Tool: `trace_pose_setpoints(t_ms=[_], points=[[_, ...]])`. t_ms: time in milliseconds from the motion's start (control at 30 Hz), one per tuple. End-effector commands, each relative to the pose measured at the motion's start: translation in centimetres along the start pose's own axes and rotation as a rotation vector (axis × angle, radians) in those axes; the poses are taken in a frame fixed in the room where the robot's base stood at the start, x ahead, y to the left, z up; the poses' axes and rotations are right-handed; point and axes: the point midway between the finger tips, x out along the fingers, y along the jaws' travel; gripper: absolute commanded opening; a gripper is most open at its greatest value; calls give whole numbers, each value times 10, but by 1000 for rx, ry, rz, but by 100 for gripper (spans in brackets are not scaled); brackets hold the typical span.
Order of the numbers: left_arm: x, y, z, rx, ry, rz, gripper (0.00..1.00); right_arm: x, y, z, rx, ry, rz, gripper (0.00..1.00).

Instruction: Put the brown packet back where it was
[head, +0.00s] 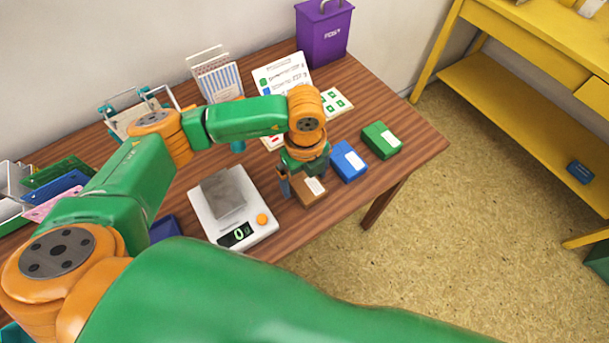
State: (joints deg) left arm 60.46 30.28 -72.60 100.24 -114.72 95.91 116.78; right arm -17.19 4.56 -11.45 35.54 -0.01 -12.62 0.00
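The brown packet (303,198), a small box with a white label, is at the table's front edge, left of a blue box (346,165) and a green box (383,143).
Printed cards (283,75), a striped holder (217,80) and a purple box (324,38) stand behind. Coloured trays (55,188) are at left. The table's right corner is clear.

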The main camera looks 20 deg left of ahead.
Motion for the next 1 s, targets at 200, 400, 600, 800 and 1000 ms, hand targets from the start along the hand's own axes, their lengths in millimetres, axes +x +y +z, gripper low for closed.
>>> trace_pose_setpoints(t_ms=[200, 400, 600, 800, 1000], points=[[-24, -1, 0, 0, -1, -5, 100, -1, 0, 0, 0, 0, 0, 0], [-81, -1, 0, 1, -3, -7, 100, 4, 0, 1, 0, 0, 0, 0], [-118, -1, 0, 0, -1, -3, 100, 6, 0, 1, 0, 0, 0, 0], [-124, 0, 0, 0, 0, 0, 100, 5, 0, 1, 0, 0, 0, 0], [-124, 0, 0, 0, 0, 0, 100, 5, 0, 1, 0, 0, 0, 0]])
